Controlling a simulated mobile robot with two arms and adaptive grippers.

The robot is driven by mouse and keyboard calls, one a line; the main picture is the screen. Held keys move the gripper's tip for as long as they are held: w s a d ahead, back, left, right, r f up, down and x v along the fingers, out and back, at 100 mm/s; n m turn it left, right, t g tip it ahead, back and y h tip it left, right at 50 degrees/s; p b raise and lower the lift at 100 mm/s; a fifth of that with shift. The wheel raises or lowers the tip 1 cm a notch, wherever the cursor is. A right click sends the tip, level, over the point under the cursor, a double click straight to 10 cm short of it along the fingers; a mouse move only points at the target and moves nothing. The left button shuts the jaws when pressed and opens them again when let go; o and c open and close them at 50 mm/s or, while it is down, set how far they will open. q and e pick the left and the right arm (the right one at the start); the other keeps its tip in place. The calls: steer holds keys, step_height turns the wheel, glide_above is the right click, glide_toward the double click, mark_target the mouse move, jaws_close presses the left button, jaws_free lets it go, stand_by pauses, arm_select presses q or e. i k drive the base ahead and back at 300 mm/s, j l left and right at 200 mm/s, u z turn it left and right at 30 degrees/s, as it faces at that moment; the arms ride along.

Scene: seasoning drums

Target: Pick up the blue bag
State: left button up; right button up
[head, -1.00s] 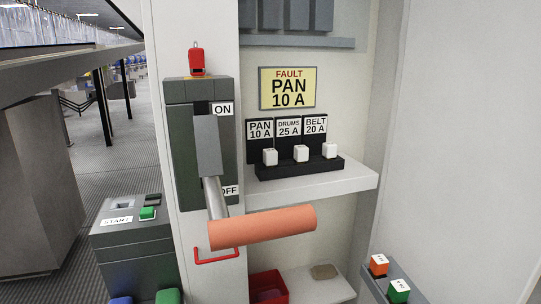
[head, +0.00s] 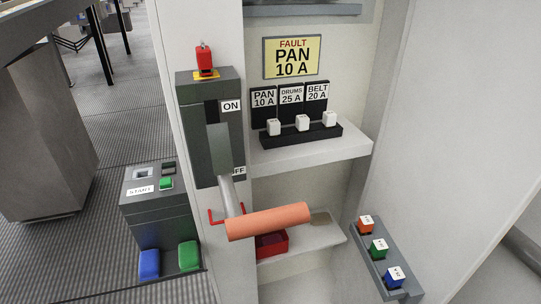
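A blue, rounded, bag-like object (head: 149,264) sits upright at the lower left in the head view, at the foot of the dark grey START box (head: 158,208). A similar green one (head: 189,256) stands just right of it. I cannot tell what holds them from below. Neither of my grippers shows in the head view, and nothing is seen touching the blue bag.
A switch box (head: 212,130) has a lever with an orange grip (head: 268,221) sticking out, pointing down. A red bin (head: 271,245) sits on a lower shelf. A grey rack (head: 383,262) holds orange, green and blue (head: 394,276) blocks at right. Grey floor (head: 60,255) lies open at left.

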mark_target(150, 261)
steer(key=u, duration=1.05)
